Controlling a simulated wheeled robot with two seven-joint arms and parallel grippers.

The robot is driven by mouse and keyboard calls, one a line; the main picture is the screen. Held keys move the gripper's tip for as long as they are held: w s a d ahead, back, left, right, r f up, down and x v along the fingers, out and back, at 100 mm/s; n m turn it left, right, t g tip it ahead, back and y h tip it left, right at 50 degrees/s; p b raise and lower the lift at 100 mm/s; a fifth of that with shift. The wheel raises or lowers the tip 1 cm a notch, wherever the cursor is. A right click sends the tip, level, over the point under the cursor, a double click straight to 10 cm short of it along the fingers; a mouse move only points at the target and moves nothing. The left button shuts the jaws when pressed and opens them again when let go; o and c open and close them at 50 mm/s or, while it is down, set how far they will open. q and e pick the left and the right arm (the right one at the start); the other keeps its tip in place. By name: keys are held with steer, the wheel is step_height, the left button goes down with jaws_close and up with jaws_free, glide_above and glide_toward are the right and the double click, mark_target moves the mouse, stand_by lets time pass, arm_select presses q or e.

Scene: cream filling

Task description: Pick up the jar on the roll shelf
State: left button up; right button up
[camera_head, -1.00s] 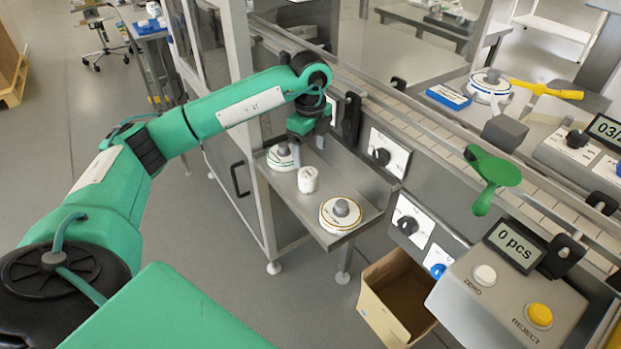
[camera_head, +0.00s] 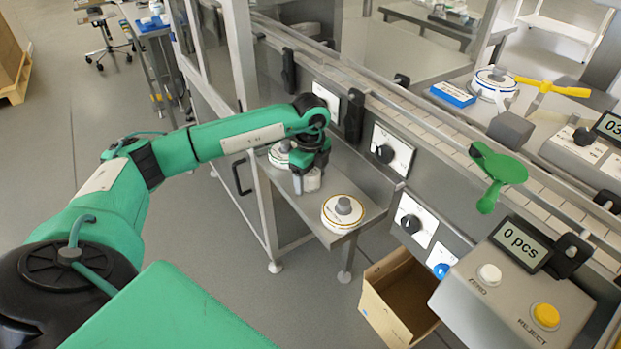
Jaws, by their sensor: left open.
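The jar (camera_head: 313,181) is a small pale jar standing on the metal roll shelf (camera_head: 311,219). My left gripper (camera_head: 307,183) is over the jar from above, with its fingers pointing down beside it. Its jaws are open, and the jar shows between or just behind the fingers. The gripper and wrist hide the jar's top. I cannot tell if a finger touches it. My right gripper is not in view.
A white roll with a grey knob (camera_head: 343,211) sits on the shelf's near right part. Another roll (camera_head: 279,155) sits behind my wrist. The conveyor machine runs along the shelf's right side. An open cardboard box (camera_head: 386,309) stands on the floor.

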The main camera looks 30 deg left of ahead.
arm_select(q)
steer(key=c, duration=1.1)
